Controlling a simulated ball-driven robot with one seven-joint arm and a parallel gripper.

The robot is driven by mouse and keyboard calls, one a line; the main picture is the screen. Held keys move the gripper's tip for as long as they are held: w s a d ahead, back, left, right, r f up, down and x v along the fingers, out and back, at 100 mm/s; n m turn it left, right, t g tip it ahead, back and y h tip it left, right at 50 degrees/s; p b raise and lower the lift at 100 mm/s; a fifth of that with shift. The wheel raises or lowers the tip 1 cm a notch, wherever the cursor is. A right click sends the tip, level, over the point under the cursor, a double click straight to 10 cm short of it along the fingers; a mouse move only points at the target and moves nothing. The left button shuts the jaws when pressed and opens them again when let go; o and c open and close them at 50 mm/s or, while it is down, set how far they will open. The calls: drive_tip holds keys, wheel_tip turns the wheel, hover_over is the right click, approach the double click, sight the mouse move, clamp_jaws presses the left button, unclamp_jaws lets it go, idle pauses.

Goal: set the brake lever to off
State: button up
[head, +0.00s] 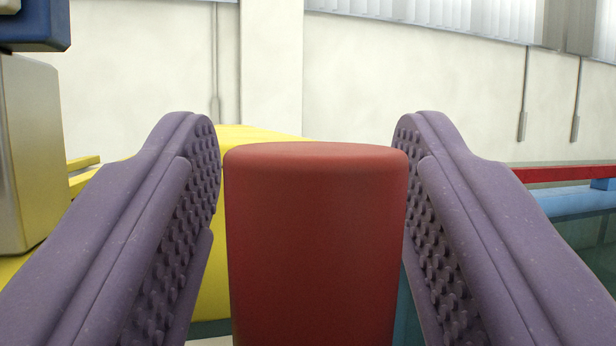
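A dark red upright block with rounded edges (317,245) fills the middle of the head view; it looks like the grip of the brake lever. The lever's lower part and any off mark are out of view. My gripper (308,150) has two purple fingers with studded inner pads, one on each side of the red grip. The fingers stand wide apart, and narrow strips of background show between the pads and the grip lower down.
A yellow beam (255,132) runs behind the grip. A grey metal box (28,155) and a dark blue part (36,25) stand at the left. At the right is a red rail (570,173) above a blue bar and glass. A pale wall closes the back.

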drive_tip(key=v, duration=0.8)
drive_tip(key=shift+b, duration=0.3)
drive_tip(key=shift+w, duration=0.1)
drive_tip(key=s+a+r+g+b, duration=0.1)
drive_tip(key=s+a+g, duration=0.3)
drive_tip(key=s, duration=0.4)
drive_tip(key=s+a+r+g, duration=0.4)
drive_tip(key=s+a, duration=0.3)
drive_tip(key=s, duration=0.2)
drive_tip(key=shift+s+a+b, duration=0.2)
drive_tip(key=shift+s+b, duration=0.1)
drive_tip(key=shift+b, duration=0.1)
drive_tip(key=shift+r, duration=0.15)
